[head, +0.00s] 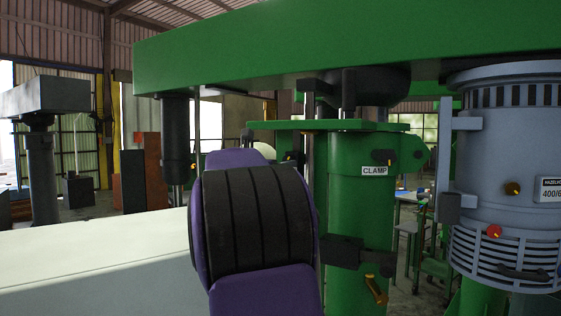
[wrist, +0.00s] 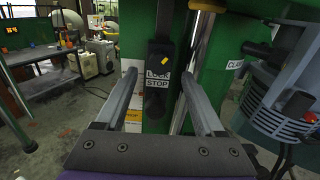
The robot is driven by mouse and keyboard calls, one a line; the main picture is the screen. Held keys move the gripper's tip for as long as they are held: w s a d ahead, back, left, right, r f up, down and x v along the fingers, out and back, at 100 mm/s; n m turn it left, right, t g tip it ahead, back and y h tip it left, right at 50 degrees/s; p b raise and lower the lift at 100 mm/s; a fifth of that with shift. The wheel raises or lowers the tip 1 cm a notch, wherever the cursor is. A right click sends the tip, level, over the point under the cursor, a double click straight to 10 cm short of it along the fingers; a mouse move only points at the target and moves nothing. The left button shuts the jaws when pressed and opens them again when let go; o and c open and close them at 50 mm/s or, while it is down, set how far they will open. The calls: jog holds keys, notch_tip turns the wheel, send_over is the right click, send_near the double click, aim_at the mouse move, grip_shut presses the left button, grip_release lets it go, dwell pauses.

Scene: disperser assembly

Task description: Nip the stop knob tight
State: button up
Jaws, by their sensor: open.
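In the wrist view, a small white plate reading LOCK and STOP (wrist: 158,79) sits on a dark fitting on the green column. A dark knob-like shape (wrist: 154,104) is just below the STOP lettering; I take it for the stop knob, though its outline blends into the dark fitting. Above the plate is a black block (wrist: 161,54) with a yellow mark. My gripper (wrist: 157,82) is open, its two grey fingers to the left and right of the plate, nothing held between them. I cannot tell the depth between fingertips and knob. In the head view, my purple arm hides the gripper.
The green column (head: 345,205) carries a CLAMP label and an orange-handled lever (head: 376,289). A grey motor housing (head: 513,160) stands close on the right. A green beam (head: 350,45) spans overhead. A pale flat surface (head: 90,248) lies at left.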

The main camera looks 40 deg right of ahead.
jog(key=shift+x, duration=1.9)
grip_shut()
